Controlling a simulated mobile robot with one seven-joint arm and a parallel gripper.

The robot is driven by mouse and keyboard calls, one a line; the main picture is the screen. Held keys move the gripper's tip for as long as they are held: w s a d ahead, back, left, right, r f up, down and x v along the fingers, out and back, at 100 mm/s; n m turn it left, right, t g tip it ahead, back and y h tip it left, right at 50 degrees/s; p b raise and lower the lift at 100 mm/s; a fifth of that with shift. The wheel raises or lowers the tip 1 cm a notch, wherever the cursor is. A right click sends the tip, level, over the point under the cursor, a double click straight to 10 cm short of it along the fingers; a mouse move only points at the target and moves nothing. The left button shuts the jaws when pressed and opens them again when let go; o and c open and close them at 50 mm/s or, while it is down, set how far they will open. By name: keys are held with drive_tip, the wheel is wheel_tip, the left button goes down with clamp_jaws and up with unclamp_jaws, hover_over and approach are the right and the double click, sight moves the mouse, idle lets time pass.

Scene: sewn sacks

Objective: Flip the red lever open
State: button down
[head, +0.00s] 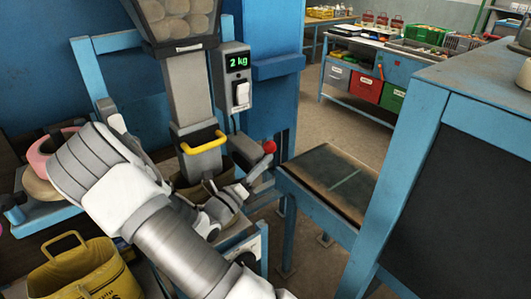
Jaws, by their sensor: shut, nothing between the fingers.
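The red lever's round red knob (269,146) shows right of the grey filling spout (190,95), below the control box. A short arm runs down and left from the knob, and its lower part is partly hidden. My gripper (247,186) is shut and empty, just below and left of the knob, close to the lever. I cannot tell whether the fingertips touch it. My arm crosses the lower left and hides part of the machine below the spout.
A control box (237,80) reads 2 kg. A yellow handle (203,143) crosses the spout. A dark-topped conveyor (330,182) lies right, beside a blue-framed cabinet (455,190). A yellow bag (85,272) and pink roll (50,150) are left. Clear floor shows beyond.

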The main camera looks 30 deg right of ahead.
drive_tip(key=shift+w+a+r+n+t+y+p, duration=0.15)
drive_tip(key=shift+w+r+n+p, duration=0.3)
drive_tip(key=shift+p, duration=0.55)
drive_tip(key=shift+w+d+r+n+t+y+p, duration=0.1)
drive_tip(key=shift+w+r+n+y+p, duration=0.15)
drive_tip(key=shift+w+n+p, duration=0.5)
drive_tip(key=shift+w+a+r+n+t+y+p, duration=0.15)
drive_tip(key=shift+w+r+n+p, duration=0.2)
drive_tip(key=shift+p, duration=0.85)
drive_tip(key=shift+d, duration=0.1)
drive_tip(key=shift+f, duration=0.1)
